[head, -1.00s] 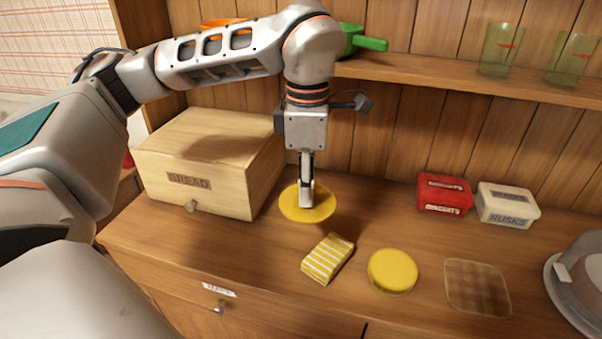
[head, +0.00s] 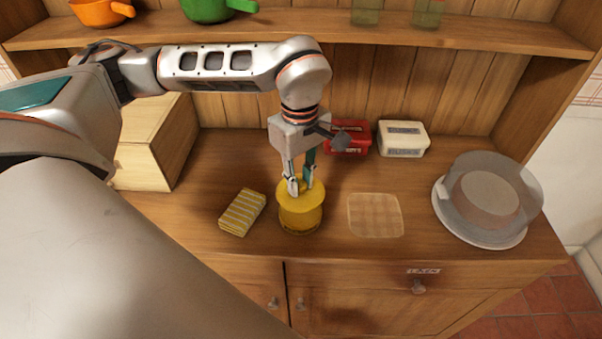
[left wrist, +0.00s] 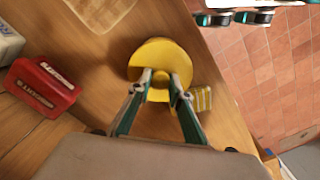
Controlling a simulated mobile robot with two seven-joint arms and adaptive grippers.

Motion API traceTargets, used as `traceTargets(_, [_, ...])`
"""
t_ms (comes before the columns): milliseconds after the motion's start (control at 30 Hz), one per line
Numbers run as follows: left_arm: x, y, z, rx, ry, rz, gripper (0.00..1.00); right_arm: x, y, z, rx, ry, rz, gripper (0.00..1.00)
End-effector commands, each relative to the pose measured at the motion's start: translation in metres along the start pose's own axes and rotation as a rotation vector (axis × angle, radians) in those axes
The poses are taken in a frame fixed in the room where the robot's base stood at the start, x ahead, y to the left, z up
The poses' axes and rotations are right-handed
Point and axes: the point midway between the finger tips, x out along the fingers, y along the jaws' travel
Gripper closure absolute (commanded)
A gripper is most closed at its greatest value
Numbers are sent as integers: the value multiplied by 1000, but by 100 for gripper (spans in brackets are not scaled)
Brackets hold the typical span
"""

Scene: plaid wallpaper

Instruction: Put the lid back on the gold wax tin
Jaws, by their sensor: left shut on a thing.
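My left gripper (head: 300,188) is shut on the yellow round lid (head: 287,193), pointing down. The yellow wax tin (head: 301,218) stands upright directly beneath the lid on the counter, and the lid covers its top. In the left wrist view the lid (left wrist: 158,54) shows as a yellow disc between the fingertips (left wrist: 161,80), hiding most of the tin. I cannot tell whether the lid touches the rim or sits slightly above it.
A yellow striped packet (head: 242,212) lies just left of the tin. A checked square mat (head: 376,215) lies to its right, then a domed dish (head: 487,200). Red (head: 348,139) and white (head: 403,138) boxes stand behind. A wooden bread box (head: 155,150) is at left.

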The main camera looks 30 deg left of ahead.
Motion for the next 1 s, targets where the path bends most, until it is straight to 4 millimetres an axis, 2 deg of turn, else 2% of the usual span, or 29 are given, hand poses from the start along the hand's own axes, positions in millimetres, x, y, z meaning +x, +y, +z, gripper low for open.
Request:
traceTargets(367, [30,0,0,-2,0,0,99,10,-16,-3,2,39,-24,60])
traceTargets(700, [56,0,0,-2,0,0,99,20,-14,14,-3,34,-19,60])
traceTargets(1000, [61,0,0,-3,0,0,99,22,-14,21,-4,24,-19,60])
